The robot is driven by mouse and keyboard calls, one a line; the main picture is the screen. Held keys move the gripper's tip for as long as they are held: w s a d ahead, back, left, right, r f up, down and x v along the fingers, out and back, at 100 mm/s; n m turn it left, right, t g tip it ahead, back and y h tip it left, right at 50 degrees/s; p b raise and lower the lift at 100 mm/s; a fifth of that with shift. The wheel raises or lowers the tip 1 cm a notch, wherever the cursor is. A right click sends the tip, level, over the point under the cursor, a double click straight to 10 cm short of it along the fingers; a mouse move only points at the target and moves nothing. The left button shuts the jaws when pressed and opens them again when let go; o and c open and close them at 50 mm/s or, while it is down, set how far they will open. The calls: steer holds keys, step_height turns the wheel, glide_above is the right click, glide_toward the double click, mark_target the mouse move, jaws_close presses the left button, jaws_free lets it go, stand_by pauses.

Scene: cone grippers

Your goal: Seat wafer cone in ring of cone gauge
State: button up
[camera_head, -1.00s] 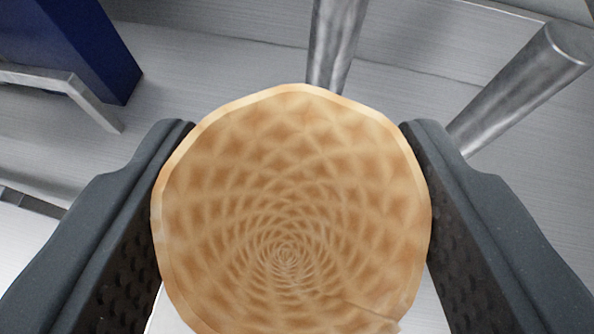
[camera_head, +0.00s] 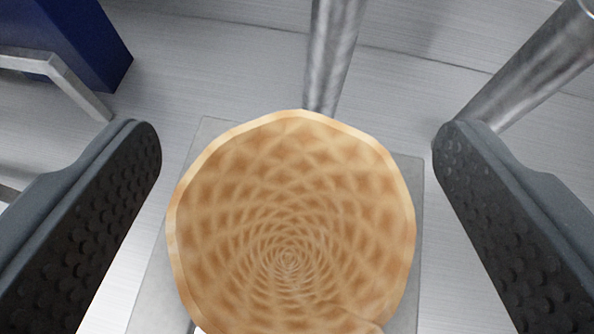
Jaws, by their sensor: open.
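The wafer cone (camera_head: 290,215) is in the middle of the view, its wide mouth facing my camera and its patterned inside narrowing to a tip below centre. A flat grey plate (camera_head: 402,180), which looks like part of the cone gauge, shows around and under the cone. The cone hides the ring, so I cannot tell how the cone sits in it. My gripper (camera_head: 298,140) is open, with one dark padded finger on each side of the cone and a clear gap between each finger and the rim.
Two metal posts stand beyond the cone, one at top centre (camera_head: 332,55) and one at top right (camera_head: 530,65). A blue block (camera_head: 85,40) and a grey metal bracket (camera_head: 65,80) are at top left. Bare brushed metal surface (camera_head: 400,90) lies between them.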

steer(key=shift+s+r, duration=0.1)
steer(key=p+v, duration=0.1)
steer(key=v, duration=1.2)
steer(key=shift+s+p, duration=0.25)
steer(key=shift+p, duration=0.05)
steer(key=shift+r, duration=0.1)
steer(key=s+d+r+m+t+h, duration=0.1)
steer(key=d+r+h, duration=0.1)
steer(key=r, duration=0.8)
steer(key=s+d+r+m+t+h, duration=0.1)
steer(key=d+r, duration=0.1)
steer(key=r, duration=0.8)
steer(key=s+a+r, duration=0.3)
steer(key=s+r, duration=0.2)
steer(key=r, duration=0.4)
steer(key=s+a+r+t, duration=0.1)
steer(key=s+a+r, duration=0.1)
steer(key=s+r, duration=0.4)
step_height(320, 180, up, 3)
steer(key=shift+a+r+m+y, duration=0.1)
steer(key=shift+a+m+y, duration=0.2)
steer(key=shift+a+y, duration=0.1)
